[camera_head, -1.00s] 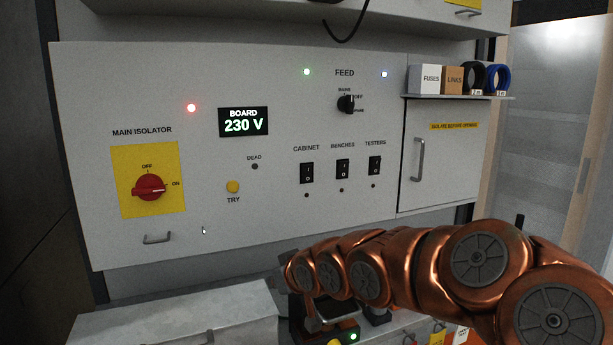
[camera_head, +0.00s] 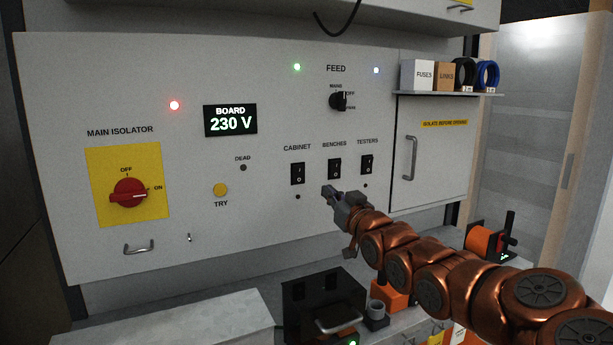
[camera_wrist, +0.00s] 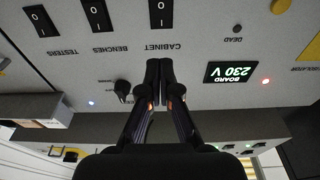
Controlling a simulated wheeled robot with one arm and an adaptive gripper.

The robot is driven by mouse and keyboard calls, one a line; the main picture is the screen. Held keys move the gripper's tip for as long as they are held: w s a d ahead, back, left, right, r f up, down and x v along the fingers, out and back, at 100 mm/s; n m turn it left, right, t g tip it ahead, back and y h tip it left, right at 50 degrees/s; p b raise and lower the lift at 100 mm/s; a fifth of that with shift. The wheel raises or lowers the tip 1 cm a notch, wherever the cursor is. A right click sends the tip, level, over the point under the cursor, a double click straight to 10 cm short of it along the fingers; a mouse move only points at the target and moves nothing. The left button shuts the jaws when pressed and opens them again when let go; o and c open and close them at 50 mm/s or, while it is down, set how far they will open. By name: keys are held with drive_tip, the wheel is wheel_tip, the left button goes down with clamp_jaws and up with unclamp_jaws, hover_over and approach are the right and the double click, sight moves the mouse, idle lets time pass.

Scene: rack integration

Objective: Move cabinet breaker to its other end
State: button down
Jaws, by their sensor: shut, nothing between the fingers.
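The cabinet breaker (camera_head: 297,173) is a black rocker switch on the grey panel, under the label CABINET. Which end is pressed in is too small to tell. It also shows upside down in the wrist view (camera_wrist: 160,14), cut by the top edge. My gripper (camera_head: 328,191) is shut and empty. In the head view its tips show just below the benches breaker (camera_head: 334,168), to the lower right of the cabinet breaker. In the wrist view the closed tips (camera_wrist: 159,66) show in line with the cabinet breaker and its label, apart from the switch.
The testers breaker (camera_head: 366,164) is at the right of the row. The red main isolator (camera_head: 130,193) points to ON and the board display (camera_head: 231,121) reads 230 V. A shelf (camera_head: 450,94) and a door handle (camera_head: 410,158) jut out at right. The panel left of the cabinet breaker is mostly clear.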

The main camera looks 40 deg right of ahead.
sight(300, 168)
drive_tip(key=p+x, duration=0.4)
drive_tip(key=x, duration=1)
drive_tip(key=shift+a+p, duration=0.1)
drive_tip(key=shift+p, duration=0.3)
drive_tip(key=shift+w, duration=0.1)
